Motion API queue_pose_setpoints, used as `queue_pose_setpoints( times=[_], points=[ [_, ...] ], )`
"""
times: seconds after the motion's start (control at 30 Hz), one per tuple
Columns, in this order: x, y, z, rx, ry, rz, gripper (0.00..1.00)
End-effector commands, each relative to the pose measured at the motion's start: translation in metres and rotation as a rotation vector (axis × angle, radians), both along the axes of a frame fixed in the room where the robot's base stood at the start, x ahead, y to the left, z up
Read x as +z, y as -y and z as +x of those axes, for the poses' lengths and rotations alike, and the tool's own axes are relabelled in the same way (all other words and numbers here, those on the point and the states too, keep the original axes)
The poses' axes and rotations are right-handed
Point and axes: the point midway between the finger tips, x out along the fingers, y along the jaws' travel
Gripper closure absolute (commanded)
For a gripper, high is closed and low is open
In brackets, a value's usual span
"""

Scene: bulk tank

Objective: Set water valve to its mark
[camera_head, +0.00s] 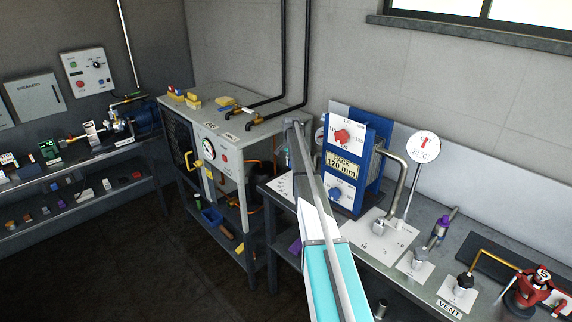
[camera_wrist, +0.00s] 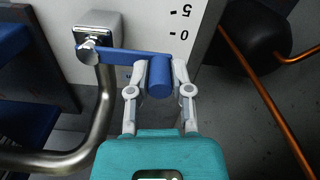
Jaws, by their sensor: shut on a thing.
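The water valve appears to be the blue lever (camera_wrist: 122,54) in the wrist view. It runs right from a metal pivot on a grey valve body (camera_wrist: 100,24) to an upright blue round knob (camera_wrist: 160,78). My gripper (camera_wrist: 160,72) is shut on this knob, with one finger on each side. A white scale plate (camera_wrist: 202,25) beside the lever shows the figures 5 and 0. I cannot make out the mark.
A bent steel pipe (camera_wrist: 103,110) runs close to the left of my gripper. Orange pipes (camera_wrist: 265,90) and a dark round housing (camera_wrist: 255,38) are at the right. The blue pack unit (camera_head: 345,165) stands right of my arm in the head view, and the tank cabinet (camera_head: 225,145) left.

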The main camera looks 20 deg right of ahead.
Motion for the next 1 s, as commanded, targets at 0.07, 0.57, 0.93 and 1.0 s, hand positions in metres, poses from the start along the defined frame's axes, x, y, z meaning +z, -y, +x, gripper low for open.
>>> queue_pose_setpoints(
  times=[0.07,0.57,0.93,1.0],
  points=[
    [-0.0003,0.0055,-0.0045,-0.010,-0.007,-0.003,1.00],
    [-0.0002,0.0093,-0.0044,-0.015,-0.002,-0.001,0.41],
    [0.0000,0.0090,-0.0033,-0.014,0.000,0.000,0.38],
    [0.0000,0.0090,-0.0033,-0.014,0.000,0.000,0.38]
  ],
)
